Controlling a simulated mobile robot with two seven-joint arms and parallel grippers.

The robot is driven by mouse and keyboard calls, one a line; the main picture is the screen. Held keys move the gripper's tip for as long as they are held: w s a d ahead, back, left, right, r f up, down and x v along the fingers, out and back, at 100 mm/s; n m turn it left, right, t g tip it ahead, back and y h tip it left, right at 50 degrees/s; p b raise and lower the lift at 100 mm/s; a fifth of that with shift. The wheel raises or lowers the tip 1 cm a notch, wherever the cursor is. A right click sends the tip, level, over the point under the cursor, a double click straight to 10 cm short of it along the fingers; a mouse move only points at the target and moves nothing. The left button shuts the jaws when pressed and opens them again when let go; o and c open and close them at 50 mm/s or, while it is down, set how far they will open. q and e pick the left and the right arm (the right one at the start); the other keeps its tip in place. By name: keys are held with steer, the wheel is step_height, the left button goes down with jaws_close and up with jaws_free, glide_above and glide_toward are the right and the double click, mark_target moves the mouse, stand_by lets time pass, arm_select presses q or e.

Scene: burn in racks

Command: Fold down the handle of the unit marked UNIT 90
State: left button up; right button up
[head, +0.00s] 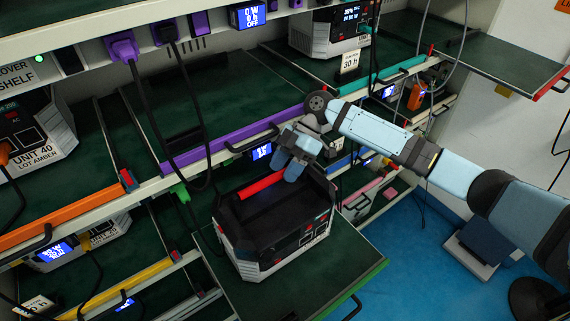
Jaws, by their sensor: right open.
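A white and black unit (262,236) stands on a pulled-out shelf (345,262) at the lower middle. Its marking is too small to read, so I cannot tell if it is UNIT 90. A red handle bar (261,185) shows along the far side of its dark top. My right gripper (291,172) is open, just above the unit's top at the right end of the red bar. I cannot tell whether its fingers touch the bar. My left gripper is not in view.
Rack shelves with purple (235,138) and orange (65,221) front edges lie behind and to the left. A unit marked UNIT 40 (38,140) sits at left. Dark cables (150,115) hang left of the unit.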

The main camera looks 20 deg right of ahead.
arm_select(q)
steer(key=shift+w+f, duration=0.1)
arm_select(e)
jaws_close()
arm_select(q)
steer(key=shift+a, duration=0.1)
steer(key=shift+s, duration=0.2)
